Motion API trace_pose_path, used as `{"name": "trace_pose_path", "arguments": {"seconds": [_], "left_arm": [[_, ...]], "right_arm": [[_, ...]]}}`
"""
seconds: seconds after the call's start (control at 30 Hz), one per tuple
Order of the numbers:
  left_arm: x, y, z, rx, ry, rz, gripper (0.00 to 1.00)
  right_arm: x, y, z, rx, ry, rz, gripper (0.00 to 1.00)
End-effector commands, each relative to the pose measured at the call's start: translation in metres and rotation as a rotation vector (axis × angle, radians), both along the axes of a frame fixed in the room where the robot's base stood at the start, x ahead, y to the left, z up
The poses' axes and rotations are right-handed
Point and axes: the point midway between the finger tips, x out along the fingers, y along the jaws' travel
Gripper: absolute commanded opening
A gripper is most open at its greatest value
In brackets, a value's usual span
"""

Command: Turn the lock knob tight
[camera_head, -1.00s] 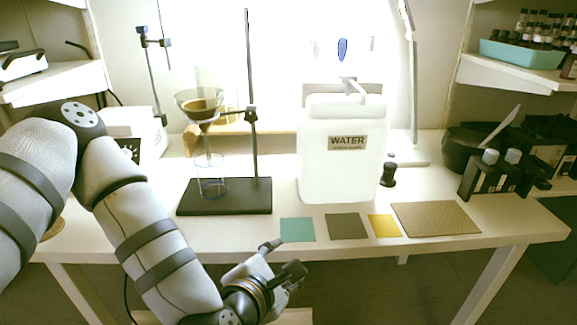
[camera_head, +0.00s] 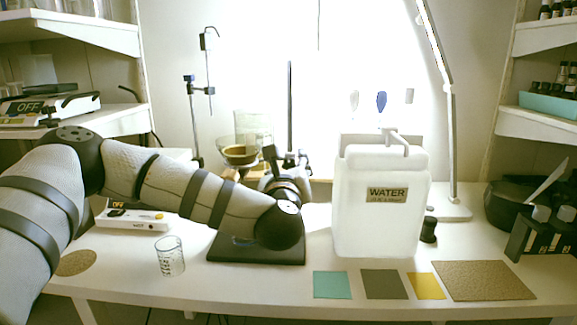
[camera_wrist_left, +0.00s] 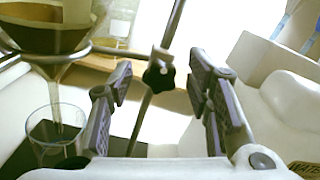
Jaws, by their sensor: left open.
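The black star-shaped lock knob (camera_wrist_left: 158,74) shows in the left wrist view on the clamp of the upright metal rod (camera_wrist_left: 146,112). My left gripper (camera_wrist_left: 163,88) is open, with one finger on each side of the knob in that picture. I cannot tell whether either finger touches it. In the head view my left gripper (camera_head: 287,161) is at the stand, and my arm and gripper hide the knob there. The clamp's ring holds a glass funnel with brown contents (camera_head: 240,154), left of the gripper. My right gripper is not in view.
A beaker (camera_wrist_left: 56,132) stands below the funnel. Another beaker (camera_head: 170,257) stands left of the black stand base (camera_head: 255,257). The white water container (camera_head: 378,222) is close on the right. Coloured squares and a tan mat (camera_head: 484,281) lie at the front right.

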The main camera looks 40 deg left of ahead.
Motion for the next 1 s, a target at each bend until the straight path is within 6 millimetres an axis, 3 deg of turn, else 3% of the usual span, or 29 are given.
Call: {"name": "trace_pose_path", "arguments": {"seconds": [0.2, 0.27, 0.4, 0.43, 0.77, 1.0], "left_arm": [[0.0008, 0.0002, -0.0005, 0.001, 0.001, -0.001, 0.45], [0.0007, 0.0001, -0.0005, 0.001, 0.001, -0.001, 0.34], [0.0007, 0.0000, -0.0005, 0.001, 0.001, -0.001, 0.02], [0.0007, 0.0000, -0.0005, 0.001, 0.001, -0.001, 0.00], [0.0006, -0.0003, 0.0009, 0.030, 0.018, -0.001, 0.00], [0.0004, -0.0003, 0.0032, 0.153, 0.091, 0.000, 0.00]], "right_arm": [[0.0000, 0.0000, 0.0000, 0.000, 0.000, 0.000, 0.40], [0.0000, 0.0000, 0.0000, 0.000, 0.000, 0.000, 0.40], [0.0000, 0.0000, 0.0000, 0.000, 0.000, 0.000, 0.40], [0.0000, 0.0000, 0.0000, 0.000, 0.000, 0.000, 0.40], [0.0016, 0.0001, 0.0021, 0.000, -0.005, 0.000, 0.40], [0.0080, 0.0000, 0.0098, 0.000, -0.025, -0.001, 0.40]]}}
